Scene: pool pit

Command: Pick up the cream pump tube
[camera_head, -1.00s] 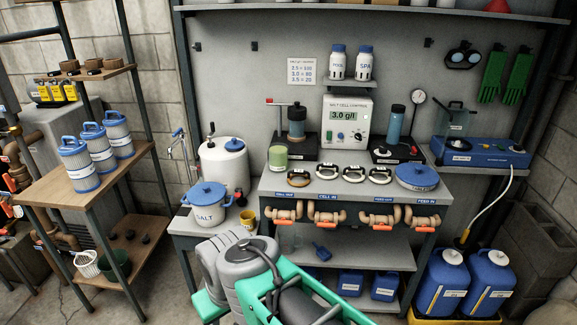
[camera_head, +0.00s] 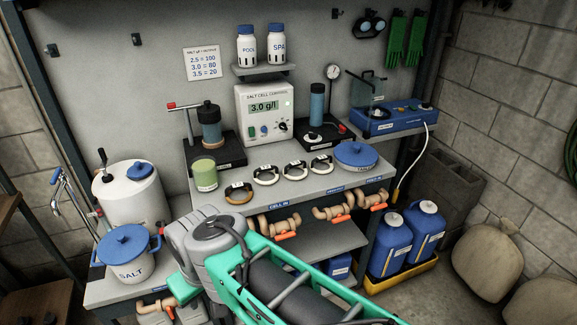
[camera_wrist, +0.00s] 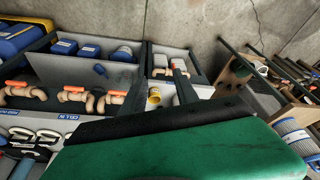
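A large green and black surface fills the bottom of the wrist view.
The grey bench (camera_head: 300,200) holds a salt cell control box (camera_head: 264,115), rings and a blue-lidded pan (camera_head: 356,154). Pipes with orange valves (camera_head: 281,226) run below its front. The two jugs stand in a yellow tray (camera_head: 402,273). Tan sacks (camera_head: 488,262) lie at the right.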

